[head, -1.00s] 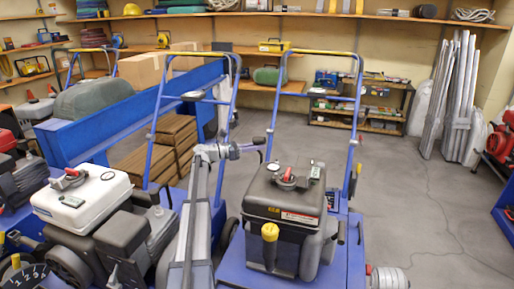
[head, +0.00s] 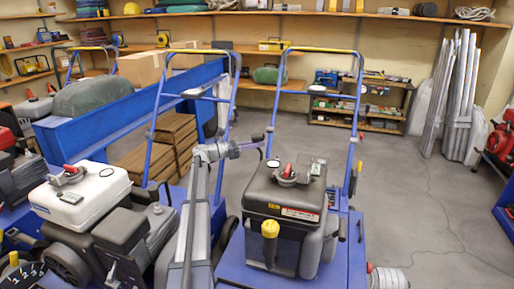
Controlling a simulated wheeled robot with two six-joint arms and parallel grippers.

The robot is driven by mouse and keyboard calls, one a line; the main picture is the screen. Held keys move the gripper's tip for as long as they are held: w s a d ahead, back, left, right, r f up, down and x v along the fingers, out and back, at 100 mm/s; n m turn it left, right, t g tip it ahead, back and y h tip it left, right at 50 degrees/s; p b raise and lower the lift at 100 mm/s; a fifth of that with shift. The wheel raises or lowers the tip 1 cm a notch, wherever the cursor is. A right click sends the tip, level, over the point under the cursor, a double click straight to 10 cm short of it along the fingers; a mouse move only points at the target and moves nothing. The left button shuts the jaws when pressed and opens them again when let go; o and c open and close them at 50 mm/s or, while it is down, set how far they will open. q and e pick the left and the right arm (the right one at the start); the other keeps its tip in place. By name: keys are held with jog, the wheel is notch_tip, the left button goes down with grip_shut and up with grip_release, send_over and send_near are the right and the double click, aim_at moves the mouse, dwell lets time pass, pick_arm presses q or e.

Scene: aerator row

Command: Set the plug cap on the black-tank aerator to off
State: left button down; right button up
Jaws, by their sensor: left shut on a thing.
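The black-tank aerator (head: 284,195) stands right of centre in the head view, with a blue frame and tall handle posts. Its plug cap (head: 287,171) on top of the tank has a red lever standing roughly upright; its exact setting is too small to read. My left gripper (head: 258,143) is above and left of the tank, apart from the cap. It is shut, its tips at the aerator's left handle post (head: 272,122); the grip itself is too small to see clearly. My right gripper is out of view.
A white-tank aerator (head: 82,195) stands close on the left. A blue beam (head: 130,115) and brown boards (head: 175,140) lie behind. The floor at right (head: 415,205) is clear.

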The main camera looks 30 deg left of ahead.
pick_arm(q)
jog(key=shift+a, duration=0.1)
jog(key=c, duration=0.8)
grip_release()
jog(key=shift+c, duration=0.2)
jog(key=v, duration=0.7)
jog(key=shift+s+a, duration=0.25)
jog(key=shift+s, duration=0.1)
